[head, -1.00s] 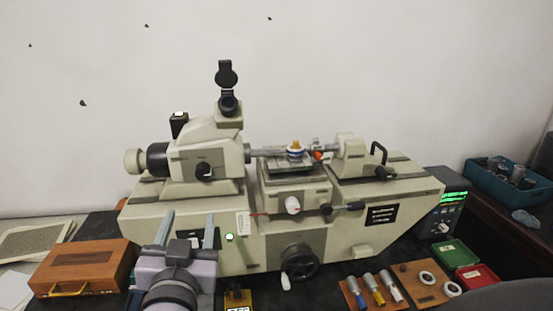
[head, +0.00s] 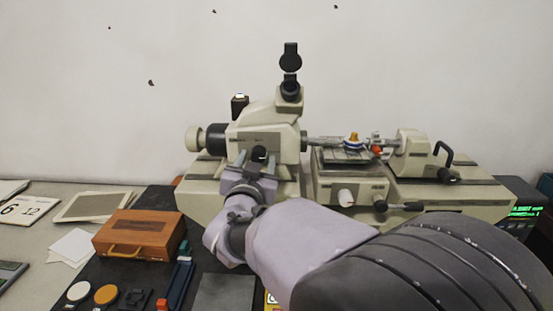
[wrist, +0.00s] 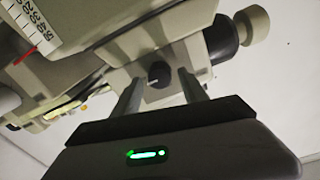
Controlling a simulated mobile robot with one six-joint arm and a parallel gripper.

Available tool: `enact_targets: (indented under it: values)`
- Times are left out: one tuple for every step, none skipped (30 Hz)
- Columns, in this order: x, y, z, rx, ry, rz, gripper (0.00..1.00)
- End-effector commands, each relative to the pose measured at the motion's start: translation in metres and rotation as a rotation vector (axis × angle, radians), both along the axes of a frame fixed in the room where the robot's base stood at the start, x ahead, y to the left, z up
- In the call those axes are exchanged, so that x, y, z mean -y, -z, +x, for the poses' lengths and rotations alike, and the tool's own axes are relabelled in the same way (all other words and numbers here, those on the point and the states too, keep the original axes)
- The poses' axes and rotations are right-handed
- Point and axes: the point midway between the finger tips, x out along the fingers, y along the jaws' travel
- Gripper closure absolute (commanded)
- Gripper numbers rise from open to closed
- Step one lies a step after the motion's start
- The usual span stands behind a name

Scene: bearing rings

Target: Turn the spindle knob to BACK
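The small black knob (head: 259,153) on the front of the machine's left housing looks like the spindle knob. It also shows in the wrist view (wrist: 160,73), with a pale line across its face. I cannot read any BACK mark near it. My gripper (head: 257,161) is open in front of the knob, one finger to each side of it in the picture. In the wrist view my gripper's two fingers (wrist: 159,79) stand apart with the knob seen between their tips. I see no contact, and the exact gap in depth is hard to tell.
A cream drum end (head: 194,138) juts from the housing's left. An eyepiece (head: 290,90) rises above. A wooden box (head: 140,234) lies front left. My arm covers the machine's lower front.

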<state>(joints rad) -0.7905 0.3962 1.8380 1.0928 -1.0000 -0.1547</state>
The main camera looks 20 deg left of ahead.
Motion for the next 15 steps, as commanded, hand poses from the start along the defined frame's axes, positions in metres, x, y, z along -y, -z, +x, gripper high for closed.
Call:
enact_targets:
  values:
    - [0.0, 0.0, -0.0001, 0.0, 0.0, 0.0, 0.61]
    - [0.0, 0.0, -0.0002, 0.0, 0.0, 0.0, 0.67]
    - [0.0, 0.0, -0.0002, 0.0, 0.0, 0.0, 0.75]
    - [-0.0001, 0.0, -0.0002, 0.0, 0.0, 0.0, 0.81]
    - [-0.0001, 0.0, -0.0002, 0.0, 0.0, 0.0, 0.87]
    - [0.0, 0.0, -0.0003, 0.0, 0.0, 0.0, 0.95]
    - [0.0, 0.0, -0.0003, 0.0, 0.0, 0.0, 1.0]
    - [0.0, 0.0, -0.0003, 0.0, 0.0, 0.0, 1.0]
    - [0.0001, 0.0, -0.0003, 0.0, 0.0, 0.0, 1.0]
    - [0.0, 0.0, -0.0003, 0.0, 0.0, -0.001, 1.0]
    - [0.0, -0.0001, -0.0003, 0.0, 0.0, -0.002, 1.0]
    - [0.0, -0.0001, -0.0004, 0.001, 0.0, -0.005, 1.0]
    - [0.0, -0.0002, -0.0004, 0.002, 0.0, -0.009, 1.0]
    - [0.0, -0.0003, -0.0004, 0.003, 0.0, -0.014, 1.0]
    - [0.0001, -0.0004, -0.0004, 0.006, 0.0, -0.023, 1.0]
